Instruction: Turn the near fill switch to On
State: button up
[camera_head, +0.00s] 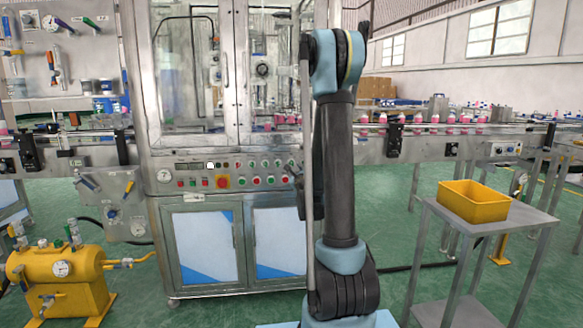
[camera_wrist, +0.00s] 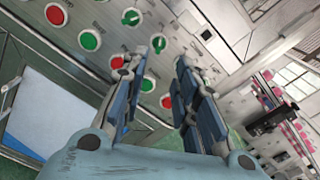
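The machine's control panel (camera_head: 180,183) carries rows of small green and red controls on the cabinet front. In the wrist view, green rotary switches with pale pointer bars show: one (camera_wrist: 131,17) near the top and another (camera_wrist: 158,44) ahead of the fingers. I cannot read their labels, so I cannot tell which is the near fill switch or its setting. My gripper (camera_wrist: 163,62) is open, its two fingers apart with nothing held between them. It is close to the panel; contact is not clear. In the head view my gripper is largely hidden by my arm.
Red buttons (camera_wrist: 117,62) sit close to the fingers. Glass doors (camera_head: 190,70) are above the panel. A conveyor (camera_head: 440,130) with pink-based containers runs right. A yellow bin (camera_head: 474,202) stands on a grey table at right. A yellow tank (camera_head: 62,280) stands at lower left.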

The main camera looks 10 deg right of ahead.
aim_at(292, 163)
jog(key=w, duration=1.2)
jog(key=shift+w, duration=0.1)
jog(key=shift+c, duration=0.6)
grip_shut()
jog(key=shift+d, duration=0.1)
